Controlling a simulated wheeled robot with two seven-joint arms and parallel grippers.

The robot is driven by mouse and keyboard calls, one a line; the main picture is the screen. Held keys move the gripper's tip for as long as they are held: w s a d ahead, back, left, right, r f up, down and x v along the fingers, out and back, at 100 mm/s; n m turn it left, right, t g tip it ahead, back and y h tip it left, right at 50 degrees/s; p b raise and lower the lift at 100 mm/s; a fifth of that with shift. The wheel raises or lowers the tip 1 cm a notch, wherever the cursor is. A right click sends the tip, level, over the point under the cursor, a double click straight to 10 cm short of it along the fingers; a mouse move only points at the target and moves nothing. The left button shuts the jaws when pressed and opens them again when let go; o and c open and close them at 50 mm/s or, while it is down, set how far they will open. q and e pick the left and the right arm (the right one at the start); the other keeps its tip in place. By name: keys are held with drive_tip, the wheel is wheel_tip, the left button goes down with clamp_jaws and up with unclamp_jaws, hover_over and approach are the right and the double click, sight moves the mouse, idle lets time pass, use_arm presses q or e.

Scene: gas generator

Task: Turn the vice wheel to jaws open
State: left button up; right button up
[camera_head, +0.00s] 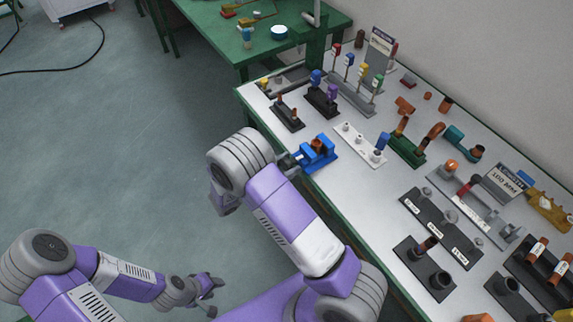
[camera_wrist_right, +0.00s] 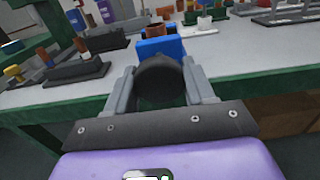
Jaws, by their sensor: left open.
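The blue vice (camera_head: 320,157) stands at the near left edge of the white bench top, with a copper-coloured piece at its jaws. It also shows in the right wrist view (camera_wrist_right: 172,46). Its dark round wheel (camera_wrist_right: 160,80) faces my right gripper (camera_wrist_right: 160,88). The gripper's two grey fingers lie on either side of the wheel and appear to hold it. In the head view my right gripper (camera_head: 287,162) reaches the wheel side of the vice; its fingers are small there. My left gripper (camera_head: 210,287) is open and empty, low over the floor.
The white bench (camera_head: 347,178) carries several fixtures. A black stand (camera_head: 287,116) is left of the vice and a white strip (camera_head: 358,143) is right of it. A green table (camera_head: 215,38) stands behind.

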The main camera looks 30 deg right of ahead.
drive_tip(key=c, duration=0.4)
drive_tip(key=n+p, duration=0.3)
drive_tip(key=p, duration=0.1)
drive_tip(key=shift+r+n, duration=0.15)
drive_tip(key=shift+n, duration=0.15)
drive_tip(key=n+p, duration=0.3)
drive_tip(key=shift+s+n, duration=0.1)
drive_tip(key=shift+n, duration=0.2)
drive_tip(key=n+p, duration=0.2)
drive_tip(key=n, duration=0.1)
drive_tip(key=shift+n, duration=0.3)
drive_tip(key=n+p, duration=0.1)
drive_tip(key=n, duration=0.2)
drive_tip(key=shift+s+n, duration=0.1)
drive_tip(key=shift+n, duration=0.2)
drive_tip(key=n+p, duration=0.1)
drive_tip(key=n, duration=0.3)
drive_tip(key=shift+n, duration=0.3)
drive_tip(key=n+p, duration=0.1)
drive_tip(key=n, duration=0.2)
drive_tip(key=shift+n, duration=0.3)
drive_tip(key=shift+n+p, duration=0.35)
drive_tip(key=shift+n, duration=1.85)
